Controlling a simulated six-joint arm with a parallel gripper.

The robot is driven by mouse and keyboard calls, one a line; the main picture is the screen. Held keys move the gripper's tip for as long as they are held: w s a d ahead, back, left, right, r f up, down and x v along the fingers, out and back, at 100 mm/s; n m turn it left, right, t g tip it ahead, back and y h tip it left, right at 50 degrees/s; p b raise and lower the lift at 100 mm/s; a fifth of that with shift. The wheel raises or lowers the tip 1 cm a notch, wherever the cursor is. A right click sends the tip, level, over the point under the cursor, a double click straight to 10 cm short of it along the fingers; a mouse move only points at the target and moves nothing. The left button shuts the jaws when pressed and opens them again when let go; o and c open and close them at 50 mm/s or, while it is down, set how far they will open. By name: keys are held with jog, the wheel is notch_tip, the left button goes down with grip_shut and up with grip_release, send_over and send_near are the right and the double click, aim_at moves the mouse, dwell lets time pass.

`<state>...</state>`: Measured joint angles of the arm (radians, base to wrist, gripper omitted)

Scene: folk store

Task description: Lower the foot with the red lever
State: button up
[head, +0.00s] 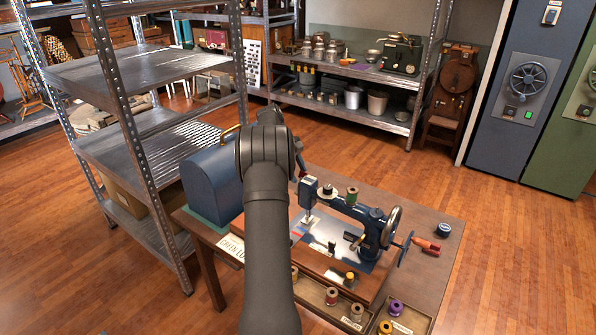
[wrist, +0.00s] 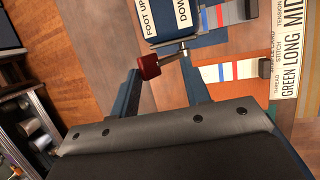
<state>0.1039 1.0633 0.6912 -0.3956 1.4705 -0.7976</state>
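The dark blue sewing machine (head: 345,208) stands on a wooden table in the head view. My gripper (wrist: 160,62) is open, with one finger on each side of the knob and stem. The knob is nearer the left finger; I cannot tell whether they touch. In the head view my arm hides most of the gripper, left of the machine's head (head: 308,192). The presser foot is too small to judge its height.
A blue case (head: 212,180) stands on the table's left side. Thread spools fill trays (head: 398,318) at the front. A red-handled tool (head: 425,244) lies right of the handwheel (head: 391,226). A card of settings (wrist: 291,65) shows in the wrist view.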

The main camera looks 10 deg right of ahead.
jog(key=s+a+f, duration=0.1)
jog(key=s+a, duration=0.3)
jog(key=shift+s+a+f, duration=0.15)
jog(key=shift+s+a, duration=0.1)
jog(key=shift+s, duration=0.05)
dwell(1.3)
jog(key=shift+w+d, duration=0.15)
jog(key=shift+w+d+r, duration=0.1)
jog(key=shift+w+r, duration=0.05)
jog(key=shift+r, duration=0.1)
dwell(0.4)
jog(key=v, duration=0.8)
dwell(0.4)
dwell(0.5)
